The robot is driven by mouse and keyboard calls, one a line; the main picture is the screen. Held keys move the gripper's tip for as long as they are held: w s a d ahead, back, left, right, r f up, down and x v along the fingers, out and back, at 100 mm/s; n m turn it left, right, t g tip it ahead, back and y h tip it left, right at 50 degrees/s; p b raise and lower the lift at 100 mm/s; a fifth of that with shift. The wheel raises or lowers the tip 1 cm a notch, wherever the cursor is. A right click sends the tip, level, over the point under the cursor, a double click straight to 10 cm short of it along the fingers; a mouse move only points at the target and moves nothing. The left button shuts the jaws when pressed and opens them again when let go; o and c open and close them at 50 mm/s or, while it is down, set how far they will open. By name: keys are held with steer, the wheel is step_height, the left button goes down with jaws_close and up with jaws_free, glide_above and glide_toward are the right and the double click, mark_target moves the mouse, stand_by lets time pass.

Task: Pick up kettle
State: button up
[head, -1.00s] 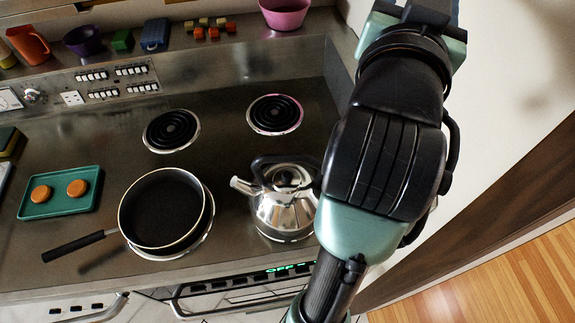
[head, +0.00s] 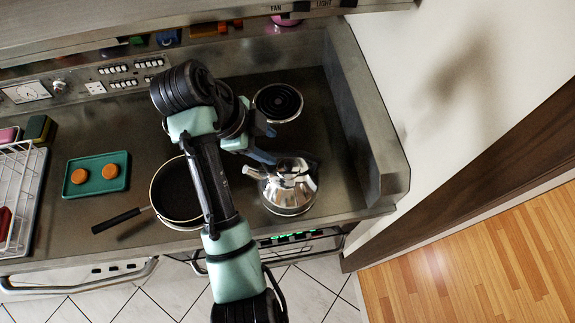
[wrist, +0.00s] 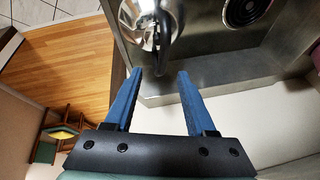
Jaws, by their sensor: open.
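The shiny metal kettle (head: 287,195) sits at the front right of the hob, with its spout pointing left. In the wrist view the kettle (wrist: 140,17) is at the top edge and partly cut off. Its dark handle (wrist: 163,38) lies beyond my fingertips, in line with the gap between them. My gripper (wrist: 159,73) is open, with two blue fingers apart and nothing between them. In the head view my gripper (head: 268,155) is close to the kettle's upper left side, partly hidden by my arm; contact cannot be told.
A black frying pan (head: 172,192) stands left of the kettle, partly behind my arm. A coil burner (head: 278,102) is bare behind the kettle. A teal tray (head: 97,188) and a white rack (head: 30,200) are at the left. A raised metal side wall (head: 365,125) bounds the right.

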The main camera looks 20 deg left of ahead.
mark_target(288, 153)
steer(key=b+x, duration=0.1)
steer(key=x, duration=0.6)
steer(key=shift+w+d+f, duration=0.1)
steer(key=shift+d+f, duration=0.05)
steer(key=p+x, duration=0.1)
steer(key=x, duration=0.1)
steer(key=p+x, duration=0.1)
steer(key=x, duration=0.1)
steer(key=shift+w+d, duration=0.1)
steer(key=shift+w, duration=0.2)
steer(key=shift+w+d+f, duration=0.15)
steer(key=shift+w+f, duration=0.1)
steer(key=shift+f, duration=0.3)
jaws_close()
stand_by(0.5)
steer(key=shift+w+r, duration=0.1)
steer(key=shift+r, duration=0.05)
